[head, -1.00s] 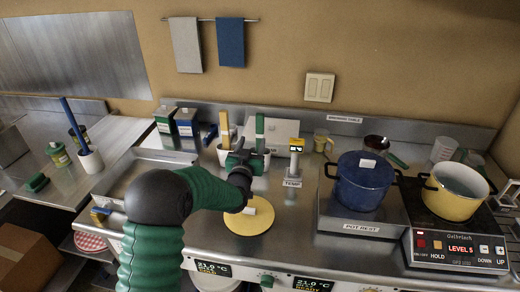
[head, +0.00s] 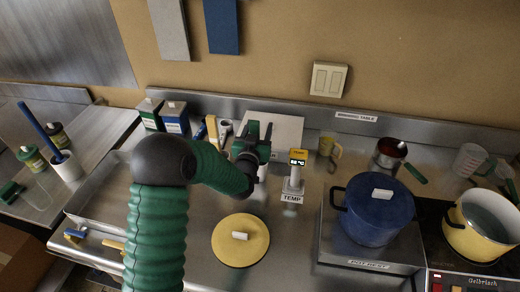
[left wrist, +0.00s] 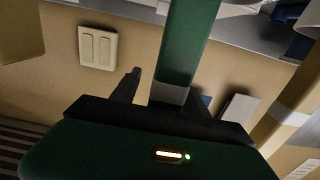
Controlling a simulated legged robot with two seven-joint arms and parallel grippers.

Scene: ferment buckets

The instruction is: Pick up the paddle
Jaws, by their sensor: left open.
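A green paddle handle (left wrist: 188,40) stands between the two fingers of my left gripper (left wrist: 165,92) in the left wrist view; the fingers are open, one on each side. In the head view my left gripper (head: 258,140) is at the back of the counter, at the green handle, and hides most of it. A yellow paddle (head: 212,130) stands just left of it. My right gripper does not show.
A yellow lid (head: 240,250) lies in front of the gripper. The temperature probe stand (head: 293,178) is close on the right, then a blue pot (head: 375,215) and a yellow pot (head: 480,232). Green and blue boxes (head: 175,118) stand at the back left.

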